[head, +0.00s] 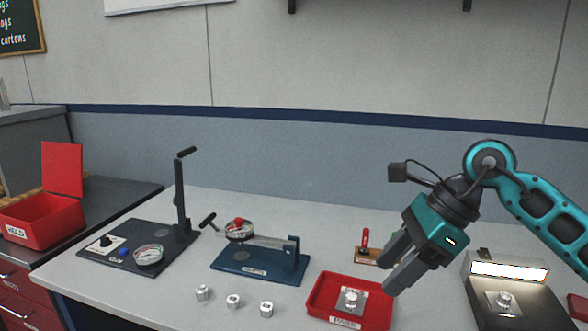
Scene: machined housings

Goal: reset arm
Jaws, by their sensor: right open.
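My right gripper (396,264) is at the end of a teal arm that comes in from the right. It is open and empty, with its fingers pointing down and to the left. It hangs above the table, over the right part of the red tray in this view. My left gripper is not in the picture.
A red tray (318,309) holds a metal housing (351,301). Several housings stand left of it, one here (233,301). A blue fixture (250,264), a dark gauge stand (179,208), a lit station (508,271) and a red HOLD bin (45,222) stand around.

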